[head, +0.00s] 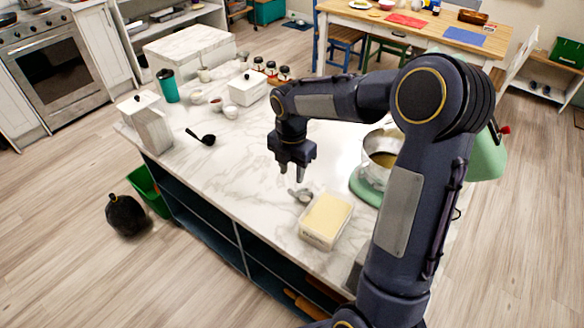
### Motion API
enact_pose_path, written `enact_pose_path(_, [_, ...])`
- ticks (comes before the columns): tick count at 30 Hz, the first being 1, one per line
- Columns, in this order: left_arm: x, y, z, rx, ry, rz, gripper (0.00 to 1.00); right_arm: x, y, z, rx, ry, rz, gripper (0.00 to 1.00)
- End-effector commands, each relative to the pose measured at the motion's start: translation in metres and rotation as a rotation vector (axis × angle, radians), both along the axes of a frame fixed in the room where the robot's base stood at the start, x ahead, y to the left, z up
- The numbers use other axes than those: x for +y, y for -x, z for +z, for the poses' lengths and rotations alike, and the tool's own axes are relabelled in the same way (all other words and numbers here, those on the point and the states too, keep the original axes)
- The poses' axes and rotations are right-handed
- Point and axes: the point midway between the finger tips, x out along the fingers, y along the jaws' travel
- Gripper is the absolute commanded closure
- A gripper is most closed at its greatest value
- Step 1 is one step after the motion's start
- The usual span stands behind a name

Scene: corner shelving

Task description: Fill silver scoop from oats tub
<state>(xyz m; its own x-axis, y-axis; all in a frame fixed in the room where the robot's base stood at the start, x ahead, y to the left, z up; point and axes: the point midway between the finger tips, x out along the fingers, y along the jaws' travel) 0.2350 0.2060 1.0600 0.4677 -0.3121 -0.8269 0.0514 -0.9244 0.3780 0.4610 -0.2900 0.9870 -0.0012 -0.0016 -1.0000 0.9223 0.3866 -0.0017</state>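The silver scoop (303,196) lies on the marble counter just left of the oats tub. The oats tub (326,220) is a clear rectangular container near the counter's front edge, filled with pale yellowish content. My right gripper (291,175) points down above the scoop, with its two fingers apart and nothing between them. Its tips appear a little above the scoop; I cannot tell the exact gap. My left gripper is not in view.
A metal bowl (377,153) on a green mixer stands right of the gripper, partly behind my arm. The counter (240,170) between is clear.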

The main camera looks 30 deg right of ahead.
Motion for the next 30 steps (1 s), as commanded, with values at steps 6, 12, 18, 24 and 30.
enact_pose_path(6, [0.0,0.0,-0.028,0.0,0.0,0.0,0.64,0.0,0.001,-0.031,0.001,-0.001,-0.002,0.64])
enact_pose_path(12, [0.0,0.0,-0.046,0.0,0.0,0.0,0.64,0.0,0.001,-0.057,0.002,-0.001,-0.004,0.64])
enact_pose_path(18, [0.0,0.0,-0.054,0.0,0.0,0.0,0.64,0.0,0.001,-0.071,0.0,-0.001,-0.005,0.64])
enact_pose_path(24, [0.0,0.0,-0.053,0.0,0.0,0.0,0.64,0.0,0.001,-0.071,-0.001,-0.001,-0.005,0.64])
enact_pose_path(30, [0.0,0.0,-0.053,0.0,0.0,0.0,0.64,0.0,0.001,-0.071,-0.001,-0.001,-0.005,0.78])
